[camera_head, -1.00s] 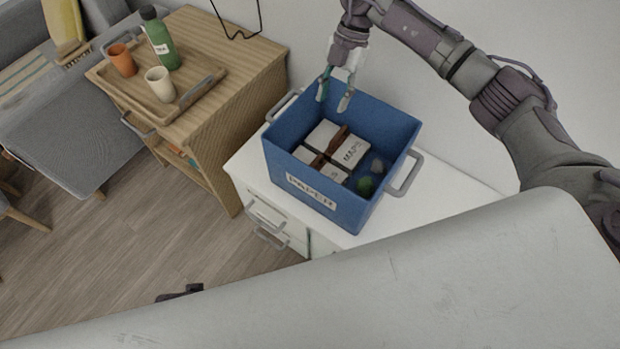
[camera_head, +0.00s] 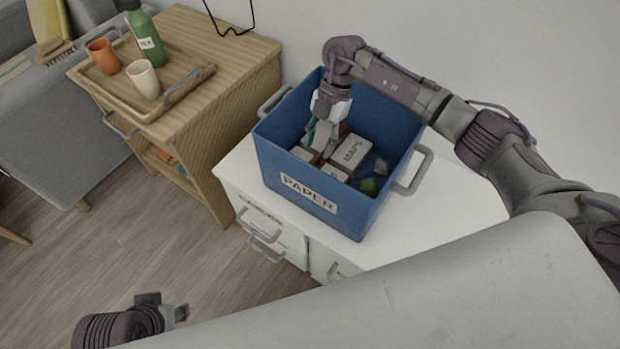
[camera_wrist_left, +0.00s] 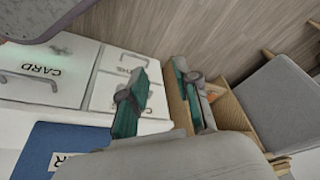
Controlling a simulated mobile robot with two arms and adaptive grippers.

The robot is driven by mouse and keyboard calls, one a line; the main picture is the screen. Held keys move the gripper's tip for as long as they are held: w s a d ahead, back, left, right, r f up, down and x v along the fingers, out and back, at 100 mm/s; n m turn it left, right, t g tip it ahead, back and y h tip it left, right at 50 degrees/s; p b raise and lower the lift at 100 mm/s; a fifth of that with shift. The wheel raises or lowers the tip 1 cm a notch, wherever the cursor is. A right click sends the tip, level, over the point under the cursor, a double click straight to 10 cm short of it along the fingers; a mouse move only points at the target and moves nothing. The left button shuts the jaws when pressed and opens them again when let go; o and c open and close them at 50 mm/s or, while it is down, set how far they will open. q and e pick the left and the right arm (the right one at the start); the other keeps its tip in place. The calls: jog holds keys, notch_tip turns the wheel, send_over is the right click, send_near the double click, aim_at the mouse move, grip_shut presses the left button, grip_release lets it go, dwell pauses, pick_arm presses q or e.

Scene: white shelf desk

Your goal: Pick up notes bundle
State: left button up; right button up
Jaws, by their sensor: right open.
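A blue box labelled PAPER (camera_head: 309,193) stands on the white desk top. Inside lie several pale bundles with brown parts. One bundle reads MAPS (camera_head: 350,152); another pale bundle (camera_head: 334,173) in front of it shows only part of its label. I cannot tell which is the notes bundle, as no such label is readable. My right gripper (camera_head: 322,138) is open, pointing down inside the box at the bundles' left rear, covering part of them. Whether it touches one is unclear. My left gripper (camera_head: 182,313) is low at the left, away from the box; its fingers stand apart in the left wrist view (camera_wrist_left: 162,82).
The box walls and grey handles (camera_head: 416,172) surround my right gripper. A wooden cabinet at left holds a tray (camera_head: 185,92) with two cups and a green bottle (camera_head: 147,40).

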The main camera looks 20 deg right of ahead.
aim_at(310, 162)
jog(key=x, duration=0.2)
jog(key=b+x, duration=0.1)
jog(key=x, duration=0.1)
jog(key=shift+w+a, duration=0.2)
jog(key=shift+a, duration=0.15)
jog(key=shift+s+a+f, duration=0.15)
jog(key=shift+a+f, duration=0.05)
jog(key=shift+f, duration=0.45)
pick_arm(q)
jog(key=w, duration=0.1)
jog(key=w+t, duration=0.1)
jog(key=w, duration=0.1)
jog(key=shift+d+f+t, duration=0.2)
jog(key=shift+d+t, duration=0.1)
jog(key=shift+d, duration=0.1)
pick_arm(e)
grip_shut()
jog(key=shift+r, duration=0.1)
